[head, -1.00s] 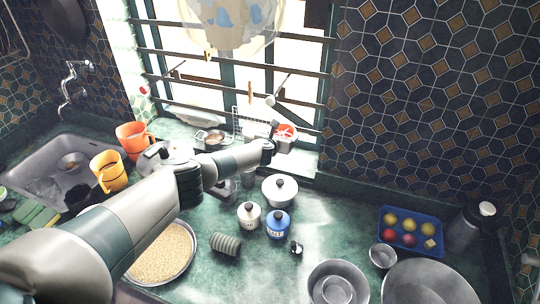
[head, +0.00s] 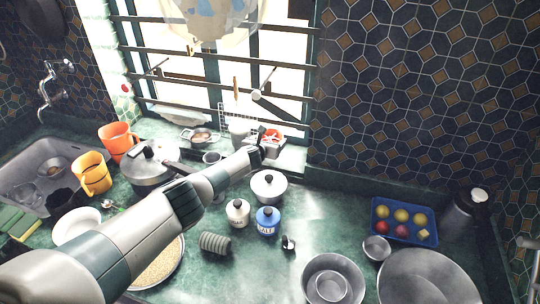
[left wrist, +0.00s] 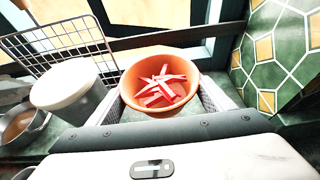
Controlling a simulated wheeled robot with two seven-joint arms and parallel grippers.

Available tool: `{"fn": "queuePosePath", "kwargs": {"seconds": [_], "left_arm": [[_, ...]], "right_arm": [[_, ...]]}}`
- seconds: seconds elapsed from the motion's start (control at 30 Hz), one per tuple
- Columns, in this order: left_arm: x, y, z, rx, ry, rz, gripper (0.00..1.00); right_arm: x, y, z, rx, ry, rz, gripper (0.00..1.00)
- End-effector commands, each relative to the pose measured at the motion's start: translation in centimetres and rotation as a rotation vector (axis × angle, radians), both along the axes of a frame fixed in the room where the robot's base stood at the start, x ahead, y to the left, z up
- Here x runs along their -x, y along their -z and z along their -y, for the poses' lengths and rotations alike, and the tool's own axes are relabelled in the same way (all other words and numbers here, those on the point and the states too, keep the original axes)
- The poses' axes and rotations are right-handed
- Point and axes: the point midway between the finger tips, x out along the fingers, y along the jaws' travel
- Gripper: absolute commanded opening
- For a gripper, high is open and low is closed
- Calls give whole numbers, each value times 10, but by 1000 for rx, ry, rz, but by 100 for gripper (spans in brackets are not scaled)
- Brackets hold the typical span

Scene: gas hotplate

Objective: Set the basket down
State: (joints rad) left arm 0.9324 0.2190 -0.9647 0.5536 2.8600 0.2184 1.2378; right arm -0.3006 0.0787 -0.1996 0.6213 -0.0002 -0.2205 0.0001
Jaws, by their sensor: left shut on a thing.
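The basket appears as an orange, bowl-shaped container (left wrist: 135,80) holding red-and-white strips (left wrist: 163,87) in the left wrist view. In the head view it shows as a small orange-red rim (head: 277,134) near the window sill. My left gripper (head: 263,140) is shut on the basket, with a pale finger on either side of it in the wrist view. The basket looks upright. Its underside is hidden, so I cannot tell whether it touches the sill. My right gripper is not in view.
A wire rack (left wrist: 58,45) and a grey lidded canister (left wrist: 68,90) stand close left of the basket. A white lidded pot (head: 268,187), a white jar (head: 237,213) and a blue jar (head: 267,222) stand in front. Window bars (head: 220,70) are behind.

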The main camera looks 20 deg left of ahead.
Motion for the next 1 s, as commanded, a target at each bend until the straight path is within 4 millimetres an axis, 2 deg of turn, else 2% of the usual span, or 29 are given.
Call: {"fn": "queuePosePath", "kwargs": {"seconds": [0.03,0.1,0.63,1.0], "left_arm": [[0,9,0,0,0,1,47],[0,13,0,0,1,1,47],[0,18,0,0,0,1,47],[0,50,0,1,0,1,47]], "right_arm": [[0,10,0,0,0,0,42],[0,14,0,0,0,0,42],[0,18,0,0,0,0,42],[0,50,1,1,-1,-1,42]]}}
